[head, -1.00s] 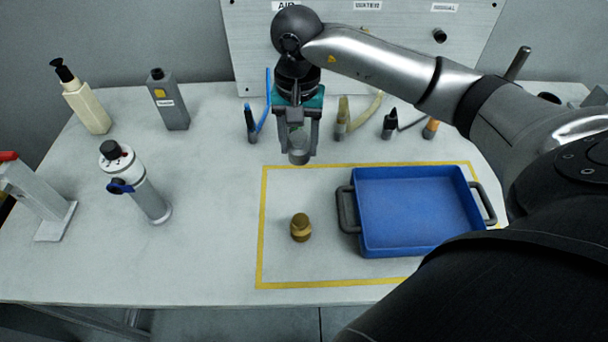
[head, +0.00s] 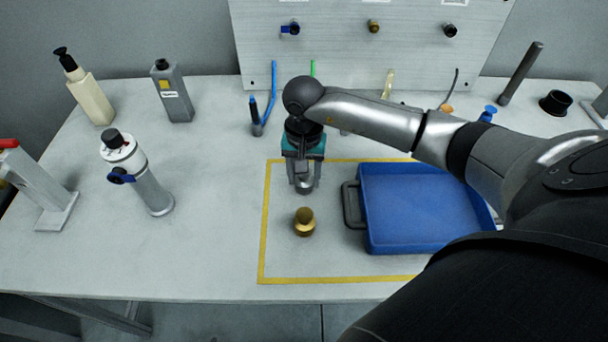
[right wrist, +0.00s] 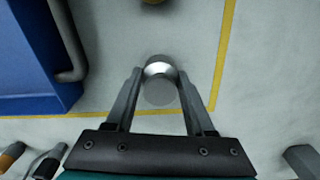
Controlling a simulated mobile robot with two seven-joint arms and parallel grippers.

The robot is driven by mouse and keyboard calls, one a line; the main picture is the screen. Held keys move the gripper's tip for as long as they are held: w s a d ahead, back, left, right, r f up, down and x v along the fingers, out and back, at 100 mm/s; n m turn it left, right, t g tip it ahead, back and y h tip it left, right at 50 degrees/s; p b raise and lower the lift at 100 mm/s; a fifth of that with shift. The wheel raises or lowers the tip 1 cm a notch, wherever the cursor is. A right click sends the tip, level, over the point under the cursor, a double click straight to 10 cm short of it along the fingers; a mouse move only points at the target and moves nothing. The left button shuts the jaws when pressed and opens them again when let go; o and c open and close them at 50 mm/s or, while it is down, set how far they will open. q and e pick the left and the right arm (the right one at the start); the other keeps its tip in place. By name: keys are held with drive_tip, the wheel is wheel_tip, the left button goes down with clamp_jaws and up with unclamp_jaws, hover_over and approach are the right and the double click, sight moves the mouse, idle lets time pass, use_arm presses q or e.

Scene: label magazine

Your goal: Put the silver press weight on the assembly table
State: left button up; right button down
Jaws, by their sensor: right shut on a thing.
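The silver press weight (head: 304,187) is held between the fingertips of my right gripper (head: 304,180). It also shows in the right wrist view (right wrist: 160,84), with a finger on each side of it. It hangs just behind a brass weight (head: 304,222), inside the yellow-taped rectangle on the pale assembly table (head: 215,245). I cannot tell whether its underside touches the table. My left gripper is not in view.
A blue tray (head: 420,205) with dark handles stands right of the weights. A white cylindrical tool (head: 137,170), a grey bottle (head: 173,95) and a cream bottle (head: 90,97) stand at the left. Front-left of the table is clear.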

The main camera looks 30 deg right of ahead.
drive_tip(key=shift+f, duration=0.15)
drive_tip(key=shift+c, duration=1.3)
unclamp_jaws()
drive_tip(key=shift+r, duration=0.2)
wheel_tip(320, 180, up, 12)
drive_tip(key=p, duration=0.1)
